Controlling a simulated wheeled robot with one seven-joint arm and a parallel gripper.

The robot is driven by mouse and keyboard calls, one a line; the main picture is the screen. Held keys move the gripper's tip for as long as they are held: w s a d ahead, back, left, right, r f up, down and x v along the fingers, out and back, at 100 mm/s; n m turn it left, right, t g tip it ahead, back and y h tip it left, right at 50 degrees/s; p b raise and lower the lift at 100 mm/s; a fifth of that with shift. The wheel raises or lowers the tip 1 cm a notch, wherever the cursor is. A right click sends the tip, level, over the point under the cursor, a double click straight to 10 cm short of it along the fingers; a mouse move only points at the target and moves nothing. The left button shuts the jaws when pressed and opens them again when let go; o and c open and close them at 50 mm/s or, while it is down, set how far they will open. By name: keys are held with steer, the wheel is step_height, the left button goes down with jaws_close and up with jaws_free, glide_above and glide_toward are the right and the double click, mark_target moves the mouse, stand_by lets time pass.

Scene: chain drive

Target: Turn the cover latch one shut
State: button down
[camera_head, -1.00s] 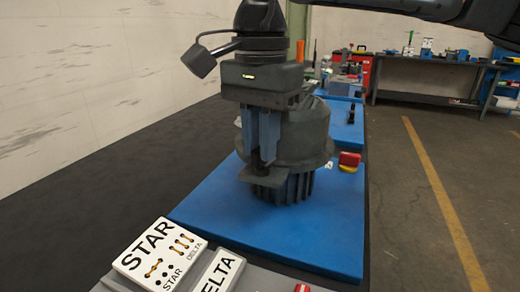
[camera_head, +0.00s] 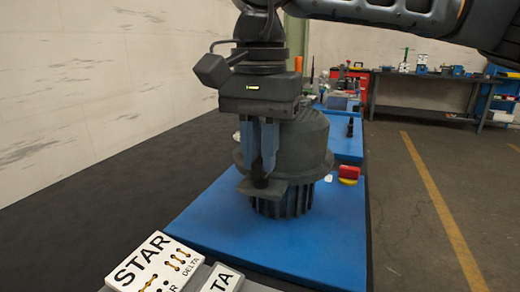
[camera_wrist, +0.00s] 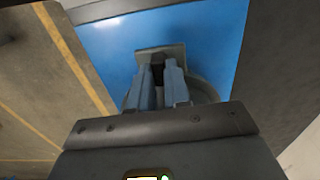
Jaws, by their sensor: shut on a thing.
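A dark grey ribbed housing with a domed cover (camera_head: 309,140) stands upright on a blue mat. My gripper (camera_head: 261,170) points straight down at the housing's near left side. Its two blue-grey fingers are shut on a small black latch (camera_head: 260,183) above a flat grey lug (camera_head: 270,192) at the cover's edge. In the wrist view the black latch (camera_wrist: 158,74) sits between the fingertips, with the grey lug (camera_wrist: 145,56) around it. The fingers hide much of the latch, so its exact turn angle cannot be told.
The blue mat (camera_head: 320,242) has free room in front of the housing. A red and yellow part (camera_head: 349,174) is at the housing's right. White STAR and DELTA cards (camera_head: 155,262) lie at the near left. Benches with tools (camera_head: 430,95) stand far back.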

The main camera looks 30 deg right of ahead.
mark_target(261, 159)
steer(key=c, duration=1.4)
jaws_free()
steer(key=shift+o, duration=0.2)
steer(key=shift+r, duration=0.15)
step_height(261, 159, up, 8)
steer(key=shift+f+p, duration=0.2)
steer(key=shift+p, duration=0.15)
